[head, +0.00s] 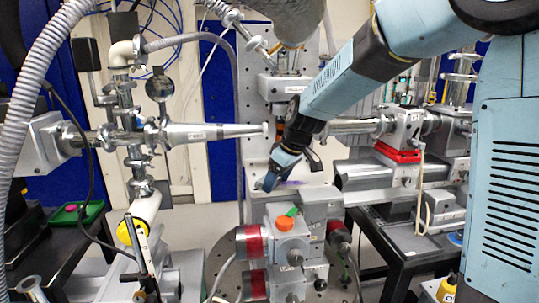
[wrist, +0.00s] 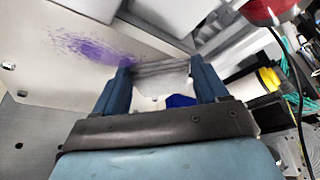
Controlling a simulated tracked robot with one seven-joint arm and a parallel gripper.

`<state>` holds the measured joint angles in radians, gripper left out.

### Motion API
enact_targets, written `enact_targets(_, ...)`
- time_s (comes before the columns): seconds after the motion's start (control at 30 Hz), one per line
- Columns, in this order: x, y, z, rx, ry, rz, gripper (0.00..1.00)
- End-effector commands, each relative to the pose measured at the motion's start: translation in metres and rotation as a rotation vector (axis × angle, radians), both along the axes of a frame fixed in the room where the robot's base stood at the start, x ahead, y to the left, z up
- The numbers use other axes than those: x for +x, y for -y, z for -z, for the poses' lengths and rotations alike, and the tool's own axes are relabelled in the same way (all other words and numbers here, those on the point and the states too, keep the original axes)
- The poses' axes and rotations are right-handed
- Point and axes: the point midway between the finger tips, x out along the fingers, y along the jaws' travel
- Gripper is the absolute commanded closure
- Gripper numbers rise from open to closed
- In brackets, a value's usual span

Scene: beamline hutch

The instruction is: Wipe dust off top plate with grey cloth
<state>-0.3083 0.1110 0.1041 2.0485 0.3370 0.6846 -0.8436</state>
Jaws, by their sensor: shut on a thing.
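My gripper (wrist: 160,70) is shut on the grey cloth (wrist: 163,77), which shows as a folded grey strip between its two blue fingers in the wrist view. The pale top plate (wrist: 35,75) spreads under and to the left of the fingers. A patch of purple dust (wrist: 92,47) lies on it, just left of the left fingertip. In the head view my gripper (head: 268,181) points down at the left part of the top plate (head: 318,194). A faint purple trace shows there beside the fingers. I cannot tell whether the cloth touches the plate.
An orange knob (head: 284,223) and a green piece sit on the block in front of the plate. Red-banded motors (head: 249,242) flank it. A tapered metal tube (head: 215,131) comes in from the left, and beamline parts with a red block (head: 397,153) stand right.

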Motion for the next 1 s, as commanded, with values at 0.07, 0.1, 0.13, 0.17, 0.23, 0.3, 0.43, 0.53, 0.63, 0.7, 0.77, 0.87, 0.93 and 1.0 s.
enact_targets(0.07, 0.001, -0.005, -0.001, 0.000, 0.000, 0.002, 0.55)
enact_targets(0.1, 0.001, -0.008, 0.001, -0.001, -0.001, 0.004, 0.55)
enact_targets(0.13, 0.001, -0.010, 0.002, -0.001, -0.003, 0.005, 0.55)
enact_targets(0.17, 0.001, -0.012, 0.004, -0.001, -0.003, 0.006, 0.55)
enact_targets(0.23, 0.001, -0.012, -0.003, 0.000, 0.000, 0.007, 0.55)
enact_targets(0.3, 0.002, -0.012, -0.017, 0.001, 0.003, 0.008, 0.55)
enact_targets(0.43, 0.001, -0.011, -0.027, 0.000, 0.000, 0.010, 0.55)
enact_targets(0.53, 0.002, -0.011, -0.036, 0.000, 0.002, 0.010, 0.55)
enact_targets(0.63, 0.002, -0.010, -0.046, 0.000, 0.002, 0.010, 0.55)
enact_targets(0.7, 0.002, -0.010, -0.052, 0.000, 0.002, 0.011, 0.55)
enact_targets(0.77, 0.002, -0.010, -0.058, 0.000, 0.002, 0.010, 0.55)
enact_targets(0.87, 0.002, -0.010, -0.066, 0.000, 0.001, 0.011, 0.55)
enact_targets(0.93, 0.002, -0.010, -0.071, 0.000, 0.001, 0.011, 0.55)
enact_targets(1.0, 0.002, -0.010, -0.075, 0.000, 0.001, 0.011, 0.55)
